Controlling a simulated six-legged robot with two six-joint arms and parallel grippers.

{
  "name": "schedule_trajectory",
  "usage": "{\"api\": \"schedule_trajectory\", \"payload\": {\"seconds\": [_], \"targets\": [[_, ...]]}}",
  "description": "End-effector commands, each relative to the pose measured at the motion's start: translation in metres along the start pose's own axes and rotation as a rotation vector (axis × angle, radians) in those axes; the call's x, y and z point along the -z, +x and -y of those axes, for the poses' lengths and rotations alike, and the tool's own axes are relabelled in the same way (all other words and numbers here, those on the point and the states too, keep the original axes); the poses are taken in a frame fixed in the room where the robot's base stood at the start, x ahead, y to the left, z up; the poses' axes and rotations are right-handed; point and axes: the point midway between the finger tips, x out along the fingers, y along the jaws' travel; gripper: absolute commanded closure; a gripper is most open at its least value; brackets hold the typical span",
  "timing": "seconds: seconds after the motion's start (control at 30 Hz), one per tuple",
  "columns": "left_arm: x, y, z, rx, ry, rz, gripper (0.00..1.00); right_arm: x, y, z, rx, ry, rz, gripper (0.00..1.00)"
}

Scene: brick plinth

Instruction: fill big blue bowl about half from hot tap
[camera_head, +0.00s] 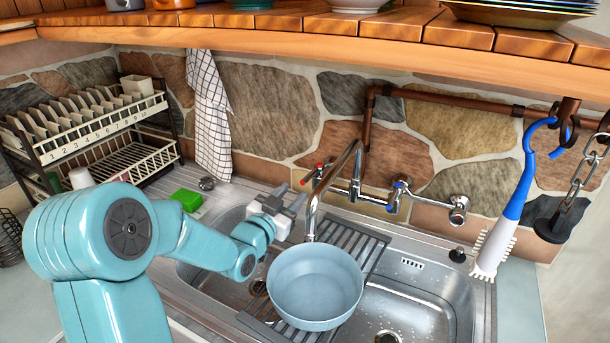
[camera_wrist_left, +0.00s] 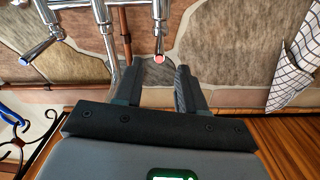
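The big blue bowl (camera_head: 315,285) sits upright on the slatted rack across the sink, just below the end of the chrome spout (camera_head: 313,212). Its inside looks plain pale blue; I see no clear water stream or water level. The hot tap handle, marked red (camera_head: 318,167), is on the left of the mixer. My left gripper (camera_head: 292,203) is in front of and below it, left of the spout. In the left wrist view my fingers (camera_wrist_left: 155,82) are apart and empty, with the red-tipped hot handle (camera_wrist_left: 160,48) beyond them, not touched. My right gripper is out of view.
A blue-marked tap handle (camera_head: 400,185) is right of the spout. A green sponge (camera_head: 187,200) lies on the left counter. A dish rack (camera_head: 90,130) stands far left. A blue-handled brush (camera_head: 510,215) hangs right. A wooden shelf (camera_head: 320,28) overhangs the back.

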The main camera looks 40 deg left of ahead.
Motion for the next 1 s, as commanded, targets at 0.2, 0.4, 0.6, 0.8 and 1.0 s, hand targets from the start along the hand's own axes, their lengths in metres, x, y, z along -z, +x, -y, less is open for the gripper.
{"api": "schedule_trajectory", "payload": {"seconds": [0.2, 0.4, 0.6, 0.8, 1.0], "targets": [[0.003, 0.047, -0.002, -0.001, -0.002, -0.001, 0.60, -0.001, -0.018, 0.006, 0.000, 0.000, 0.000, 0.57], [0.001, 0.069, -0.002, -0.001, -0.001, -0.001, 0.60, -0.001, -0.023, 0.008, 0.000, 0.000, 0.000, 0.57], [0.001, 0.072, -0.002, 0.000, 0.000, -0.002, 0.60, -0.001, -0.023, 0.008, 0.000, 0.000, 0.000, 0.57], [0.001, 0.072, -0.001, 0.000, -0.001, -0.001, 0.86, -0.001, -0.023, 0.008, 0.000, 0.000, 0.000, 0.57], [0.000, 0.072, -0.001, 0.000, -0.001, -0.001, 1.00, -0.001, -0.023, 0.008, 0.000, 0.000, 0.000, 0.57]]}}
